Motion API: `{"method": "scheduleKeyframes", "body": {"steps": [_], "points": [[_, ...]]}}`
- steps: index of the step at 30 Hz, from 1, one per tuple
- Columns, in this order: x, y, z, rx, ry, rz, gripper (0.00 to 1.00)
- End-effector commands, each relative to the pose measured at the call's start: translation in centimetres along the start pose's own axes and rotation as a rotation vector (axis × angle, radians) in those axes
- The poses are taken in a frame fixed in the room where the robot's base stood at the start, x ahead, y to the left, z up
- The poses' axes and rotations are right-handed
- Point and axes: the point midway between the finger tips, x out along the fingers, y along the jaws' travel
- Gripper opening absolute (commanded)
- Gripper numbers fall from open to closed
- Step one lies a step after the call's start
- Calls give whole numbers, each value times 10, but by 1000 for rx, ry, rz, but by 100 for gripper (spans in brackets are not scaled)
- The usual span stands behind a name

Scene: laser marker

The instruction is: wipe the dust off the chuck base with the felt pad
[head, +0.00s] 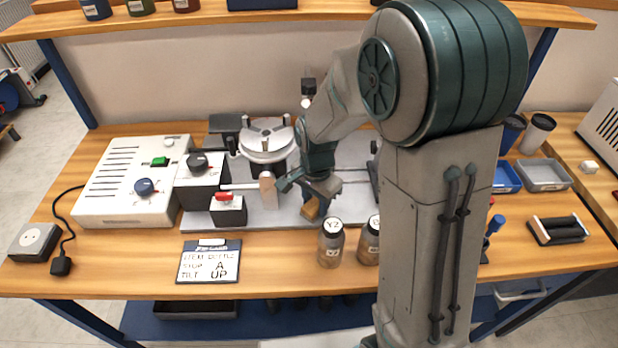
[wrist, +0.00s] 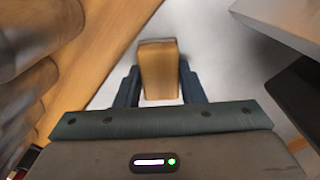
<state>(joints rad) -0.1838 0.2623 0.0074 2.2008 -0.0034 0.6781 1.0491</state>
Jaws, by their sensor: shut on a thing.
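My gripper (head: 312,194) is low over the grey metal plate (head: 345,208) at the middle of the bench. Its fingers also show in the wrist view (wrist: 159,84), shut on the sides of a wooden block (wrist: 158,72), which looks like the felt pad's handle. A darker strip runs along the block's far end. The block also shows below the gripper in the head view (head: 311,209); I cannot tell whether it touches the plate. The round grey chuck (head: 267,141), with several upright jaws, stands left of and behind my gripper. I cannot make out dust on it.
A white control box (head: 128,185) stands at left, and a red-switched box (head: 228,210) stands in front of the chuck. Two jars, one marked Y2 (head: 331,244), and a label board (head: 209,262) are near the front edge. My arm hides part of the right side.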

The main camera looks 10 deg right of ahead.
Motion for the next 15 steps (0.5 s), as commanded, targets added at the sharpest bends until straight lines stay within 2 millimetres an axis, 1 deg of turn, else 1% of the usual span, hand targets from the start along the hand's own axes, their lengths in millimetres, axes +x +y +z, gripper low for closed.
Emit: {"method": "scheduleKeyframes", "body": {"steps": [2,4,6,8,15], "points": [[0,-4,4,1,0,0,17],[-8,-4,4,6,0,1,17],[-26,-3,3,7,2,-3,17],[-29,-2,2,8,0,0,17],[-50,-2,2,10,0,0,17]]}}
